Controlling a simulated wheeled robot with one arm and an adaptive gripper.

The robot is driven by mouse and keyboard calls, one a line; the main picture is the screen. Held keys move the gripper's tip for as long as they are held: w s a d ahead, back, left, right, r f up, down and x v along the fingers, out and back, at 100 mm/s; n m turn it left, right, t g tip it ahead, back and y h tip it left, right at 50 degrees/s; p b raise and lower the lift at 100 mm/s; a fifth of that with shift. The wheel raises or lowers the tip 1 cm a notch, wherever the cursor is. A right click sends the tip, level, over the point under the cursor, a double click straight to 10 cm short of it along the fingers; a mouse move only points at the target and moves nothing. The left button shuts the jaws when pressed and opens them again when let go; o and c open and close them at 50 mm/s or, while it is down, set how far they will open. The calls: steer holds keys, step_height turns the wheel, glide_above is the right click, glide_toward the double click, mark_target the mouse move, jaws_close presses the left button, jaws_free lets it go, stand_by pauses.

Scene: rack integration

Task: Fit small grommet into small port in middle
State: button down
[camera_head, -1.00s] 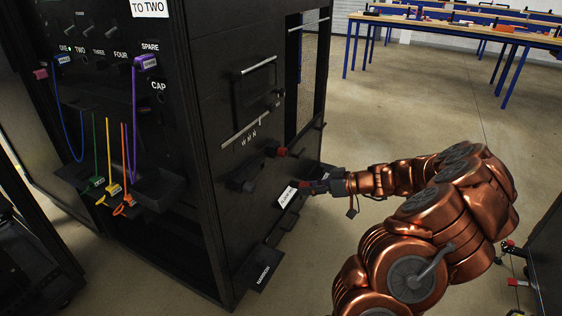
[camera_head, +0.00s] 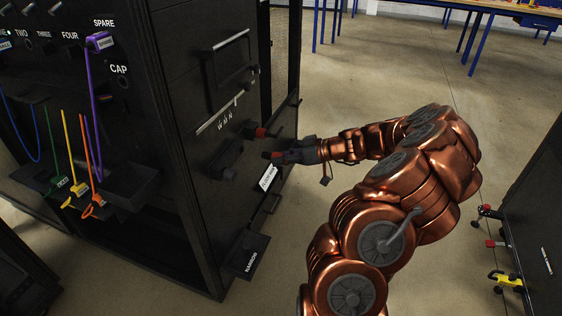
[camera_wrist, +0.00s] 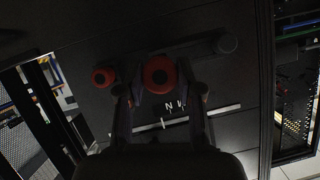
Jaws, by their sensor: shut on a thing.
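I cannot make out the small port in the middle. White letters (camera_head: 229,119) mark the panel, and my gripper partly covers them in the wrist view.
Another red round piece (camera_wrist: 103,77) is left of the held one, at the panel; it also shows in the head view (camera_head: 259,132). A black block (camera_head: 224,158) juts from the panel. A lower labelled tray (camera_head: 246,256) sticks out.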

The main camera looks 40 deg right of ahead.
mark_target(264, 154)
steer(key=shift+w+a+b, duration=0.35)
steer(key=shift+w+a, duration=0.15)
steer(key=shift+w, duration=0.35)
steer(key=shift+w+a+b, duration=0.4)
steer(key=shift+w+a, duration=0.15)
steer(key=shift+w, duration=0.25)
steer(key=shift+w+a+b, duration=0.35)
steer(key=shift+w+a, duration=0.15)
steer(key=shift+w, duration=0.35)
steer(key=shift+b, duration=1.9)
steer(key=shift+w+a+b, duration=0.45)
steer(key=shift+w+a, duration=0.1)
steer(key=shift+w, duration=0.3)
steer(key=shift+w+a+b, duration=0.4)
steer(key=shift+w+a, duration=0.1)
steer(key=shift+w, duration=0.35)
stand_by(0.7)
steer(key=c, duration=0.7)
jaws_free()
steer(key=v, duration=1.2)
steer(key=shift+w, duration=0.1)
